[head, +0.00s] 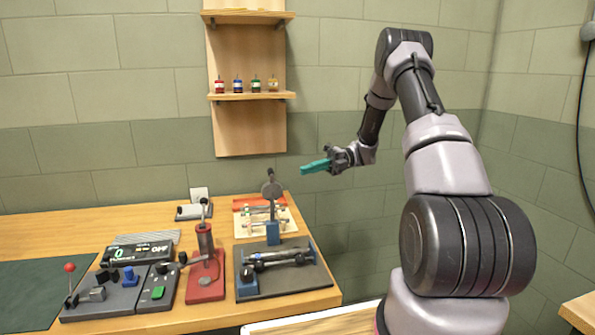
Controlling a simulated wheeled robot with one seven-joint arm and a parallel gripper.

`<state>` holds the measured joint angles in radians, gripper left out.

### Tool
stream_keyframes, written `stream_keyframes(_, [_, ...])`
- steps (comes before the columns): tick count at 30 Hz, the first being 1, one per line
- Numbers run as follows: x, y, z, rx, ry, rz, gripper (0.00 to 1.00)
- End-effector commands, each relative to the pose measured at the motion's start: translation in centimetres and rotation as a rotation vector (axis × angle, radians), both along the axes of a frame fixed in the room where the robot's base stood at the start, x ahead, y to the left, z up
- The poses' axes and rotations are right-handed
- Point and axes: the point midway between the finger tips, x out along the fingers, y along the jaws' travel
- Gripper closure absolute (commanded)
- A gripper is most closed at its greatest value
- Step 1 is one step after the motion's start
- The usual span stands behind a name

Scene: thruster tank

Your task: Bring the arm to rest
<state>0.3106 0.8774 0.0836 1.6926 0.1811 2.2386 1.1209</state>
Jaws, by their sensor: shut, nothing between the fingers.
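My arm rises from the lower right and bends over at the top, with its end reaching down and to the left. My gripper (316,166) has teal fingers and points left, in front of the green block wall. It is shut and empty. It hangs in the air above the right end of the wooden bench (212,318), apart from everything on it.
The bench holds a black control box (112,290), a red press (206,275), a dark plate (295,280) with a metal thruster-like assembly and a tray (262,214). A wooden shelf (250,97) with several small bottles hangs left of my gripper. A cable hangs far right.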

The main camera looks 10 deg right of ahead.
Motion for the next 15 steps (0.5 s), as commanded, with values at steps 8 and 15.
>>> stream_keyframes(8, [-4.0, 1.4, 5.5, -0.119, -0.397, 0.145, 1.00])
stream_keyframes(15, [-9.7, 1.9, 10.5, -0.244, -0.907, 0.382, 1.00])
